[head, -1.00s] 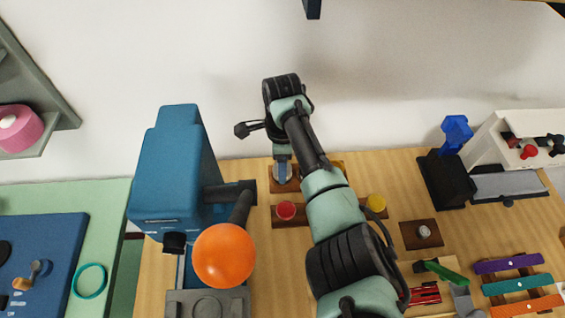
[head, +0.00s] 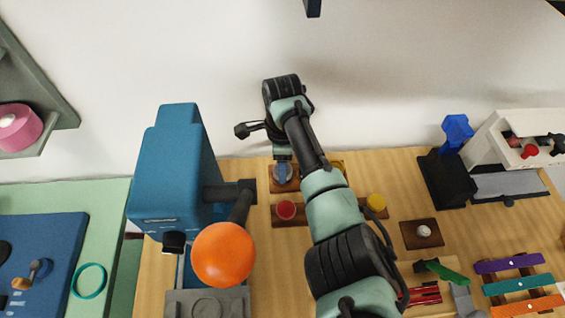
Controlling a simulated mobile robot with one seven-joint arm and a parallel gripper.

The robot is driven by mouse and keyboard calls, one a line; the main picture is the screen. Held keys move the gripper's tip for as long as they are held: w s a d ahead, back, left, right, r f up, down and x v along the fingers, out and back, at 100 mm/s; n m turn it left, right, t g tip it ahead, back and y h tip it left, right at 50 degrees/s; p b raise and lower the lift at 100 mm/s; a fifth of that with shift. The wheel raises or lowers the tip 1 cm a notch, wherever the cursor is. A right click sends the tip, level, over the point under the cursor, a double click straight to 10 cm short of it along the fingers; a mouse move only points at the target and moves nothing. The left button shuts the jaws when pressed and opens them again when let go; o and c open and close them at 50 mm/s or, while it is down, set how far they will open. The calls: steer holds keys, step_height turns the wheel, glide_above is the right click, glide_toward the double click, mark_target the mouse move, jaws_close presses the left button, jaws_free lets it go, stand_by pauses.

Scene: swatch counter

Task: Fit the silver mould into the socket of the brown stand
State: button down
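My gripper (head: 283,165) points down over the back of the wooden counter. Its fingertips are small and partly hidden, so I cannot tell whether they are open or shut. A round silver piece (head: 286,186), which looks like the silver mould, shows right below the fingertips at the back brown stand (head: 274,187). I cannot tell whether it is held or seated in a socket. A front brown strip (head: 302,215) carries a red round piece (head: 286,210) and a yellow one (head: 376,202). My arm hides the middle of both brown pieces.
A blue press (head: 175,165) with an orange ball (head: 223,255) on its lever stands close left. Right are a brown square plate (head: 408,241) with a silvery knob (head: 423,231), a black stand with a blue top (head: 457,132), a white box (head: 510,130) and coloured bars (head: 517,284).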

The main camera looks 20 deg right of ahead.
steer(key=shift+f, duration=0.4)
steer(key=shift+c, duration=0.4)
jaws_free()
steer(key=shift+r, duration=0.1)
step_height(320, 180, up, 13)
steer(key=shift+b, duration=0.4)
stand_by(0.4)
